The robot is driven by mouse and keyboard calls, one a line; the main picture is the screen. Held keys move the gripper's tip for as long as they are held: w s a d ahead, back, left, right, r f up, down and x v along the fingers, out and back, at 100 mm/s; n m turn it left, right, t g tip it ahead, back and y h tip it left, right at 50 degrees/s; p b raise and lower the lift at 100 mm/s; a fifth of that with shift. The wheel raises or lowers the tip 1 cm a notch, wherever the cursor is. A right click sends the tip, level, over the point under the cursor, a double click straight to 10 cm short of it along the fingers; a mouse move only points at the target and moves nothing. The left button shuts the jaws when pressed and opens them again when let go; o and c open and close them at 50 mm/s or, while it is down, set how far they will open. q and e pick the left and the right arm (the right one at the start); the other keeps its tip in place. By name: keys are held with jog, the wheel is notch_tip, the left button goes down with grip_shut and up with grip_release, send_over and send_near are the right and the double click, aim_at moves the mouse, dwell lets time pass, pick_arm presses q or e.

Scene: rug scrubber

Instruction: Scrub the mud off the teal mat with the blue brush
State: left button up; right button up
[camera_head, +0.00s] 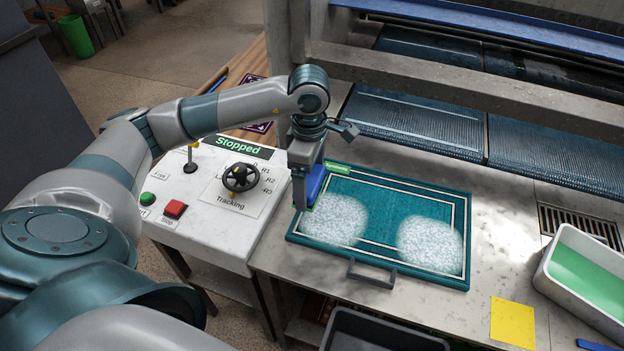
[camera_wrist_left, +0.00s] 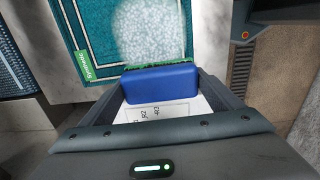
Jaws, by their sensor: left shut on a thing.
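The teal mat (camera_head: 383,205) with pale border lines lies on the grey work surface. Two whitish, foam-like patches cover its near left (camera_head: 333,227) and near right (camera_head: 430,245); I see no brown mud, and what is under the patches is hidden. My left gripper (camera_head: 307,192) is shut on the blue brush (camera_head: 316,184) at the mat's left edge. In the left wrist view the brush (camera_wrist_left: 160,85) sits between the fingers, its green bristles facing the mat beside a foamy patch. I cannot tell whether the bristles touch. My right gripper is not in view.
A control panel (camera_head: 175,222) with a black wheel (camera_head: 240,178), red and green buttons and a "Stopped" display stands left of the mat. A metal tray of green liquid (camera_head: 590,275) and a yellow sheet (camera_head: 512,322) are at right. A dark handle (camera_head: 371,274) sits at the mat's near edge.

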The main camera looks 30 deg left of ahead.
pick_arm(q)
jog(key=shift+d, duration=0.1)
dwell(0.3)
jog(key=shift+f+b, duration=0.6)
jog(key=shift+f, duration=1.4)
